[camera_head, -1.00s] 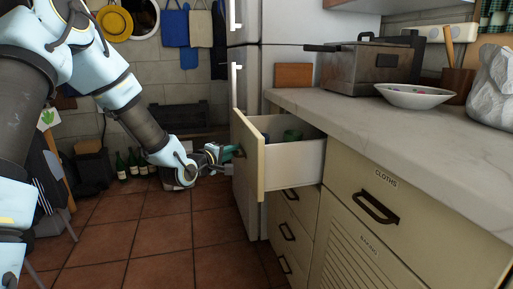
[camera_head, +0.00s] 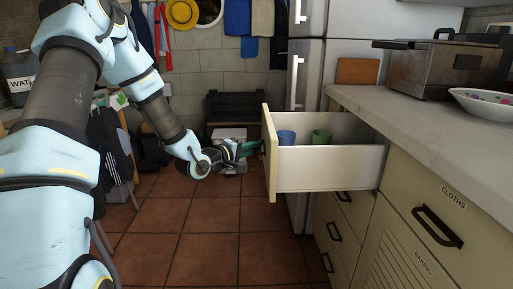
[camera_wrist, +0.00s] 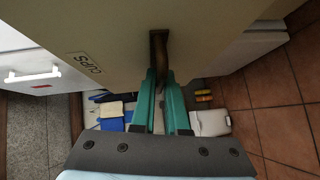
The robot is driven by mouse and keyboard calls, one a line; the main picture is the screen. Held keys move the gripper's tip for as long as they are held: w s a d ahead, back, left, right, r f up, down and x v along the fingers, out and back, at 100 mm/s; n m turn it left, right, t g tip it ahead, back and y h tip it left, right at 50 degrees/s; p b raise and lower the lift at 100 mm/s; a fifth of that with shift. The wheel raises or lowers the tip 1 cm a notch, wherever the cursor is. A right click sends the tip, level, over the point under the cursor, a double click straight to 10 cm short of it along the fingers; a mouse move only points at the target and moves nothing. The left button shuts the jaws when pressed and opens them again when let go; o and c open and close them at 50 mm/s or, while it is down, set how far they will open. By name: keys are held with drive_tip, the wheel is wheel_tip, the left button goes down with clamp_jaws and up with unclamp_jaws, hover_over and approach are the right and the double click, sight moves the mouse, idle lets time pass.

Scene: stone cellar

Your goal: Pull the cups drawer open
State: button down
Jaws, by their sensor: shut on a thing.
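The cups drawer (camera_head: 330,168) stands pulled well out from the cabinet under the worktop. My gripper (camera_head: 250,148) is at the outer side of the drawer front. In the wrist view its green fingers (camera_wrist: 164,95) are shut on the dark drawer handle (camera_wrist: 159,50). The drawer front hides part of the inside.
A "CLOTHS" drawer (camera_head: 437,226) is shut at the right. The worktop (camera_head: 420,125) holds a metal box-like appliance (camera_head: 445,68) and a bowl (camera_head: 487,103). A fridge (camera_head: 308,75) stands behind the drawer. The tiled floor (camera_head: 215,235) before the drawer is clear.

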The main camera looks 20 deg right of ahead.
drive_tip(key=c, duration=1.2)
unclamp_jaws()
drive_tip(key=v, duration=1)
drive_tip(key=shift+s+a, duration=0.2)
drive_tip(key=shift+a, duration=0.15)
